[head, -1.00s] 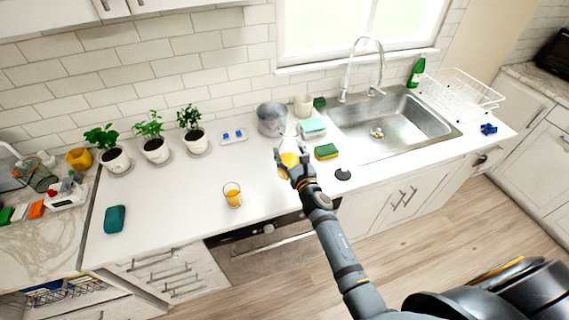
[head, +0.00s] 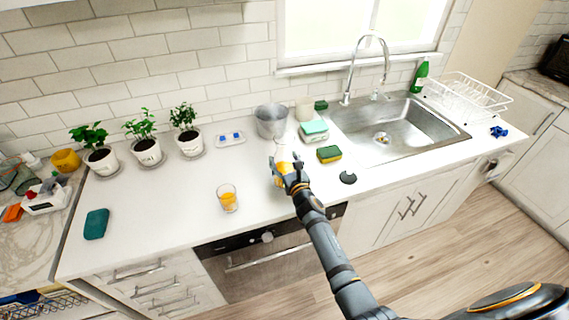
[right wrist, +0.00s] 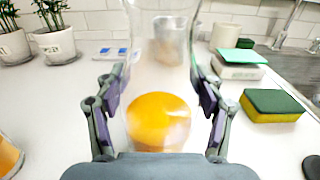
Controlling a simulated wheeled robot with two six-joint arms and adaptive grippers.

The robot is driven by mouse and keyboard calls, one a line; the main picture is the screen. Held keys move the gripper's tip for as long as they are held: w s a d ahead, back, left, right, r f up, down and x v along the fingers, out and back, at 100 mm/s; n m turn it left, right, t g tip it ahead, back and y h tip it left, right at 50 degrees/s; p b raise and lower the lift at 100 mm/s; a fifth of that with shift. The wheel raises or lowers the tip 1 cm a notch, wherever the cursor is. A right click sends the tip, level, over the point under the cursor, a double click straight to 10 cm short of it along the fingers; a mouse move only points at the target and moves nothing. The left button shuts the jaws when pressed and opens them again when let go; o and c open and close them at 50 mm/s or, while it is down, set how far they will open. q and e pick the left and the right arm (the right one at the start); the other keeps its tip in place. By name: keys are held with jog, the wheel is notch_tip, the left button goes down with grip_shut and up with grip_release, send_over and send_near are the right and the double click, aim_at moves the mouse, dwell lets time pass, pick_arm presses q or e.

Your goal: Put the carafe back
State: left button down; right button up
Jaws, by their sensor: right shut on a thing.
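The carafe (right wrist: 160,75) is clear glass with orange liquid in its lower part. In the right wrist view it stands upright between the two fingers of my right gripper (right wrist: 158,105), which is shut on it. In the head view my right gripper (head: 285,178) holds the carafe (head: 282,158) at the counter's middle, partly hiding it. Whether its base touches the counter is hard to tell. A glass with orange liquid (head: 228,199) stands on the counter to the left. My left gripper is not in view.
A grey metal bucket (head: 271,122) stands behind the carafe. A green-yellow sponge (head: 329,154), a stack of teal-topped blocks (head: 313,131) and a dark disc (head: 348,178) lie to the right, before the sink (head: 395,125). Potted plants (head: 146,152) line the wall.

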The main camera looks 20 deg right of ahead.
jog(key=shift+s+r, duration=0.1)
jog(key=shift+r, duration=0.05)
jog(key=o, duration=1.8)
jog(key=shift+f, duration=0.2)
jog(key=shift+o, duration=0.2)
jog(key=shift+r, duration=0.15)
jog(key=shift+s, duration=0.3)
jog(key=s, duration=1.1)
jog(key=shift+s+d, duration=0.2)
jog(key=shift+s, duration=0.05)
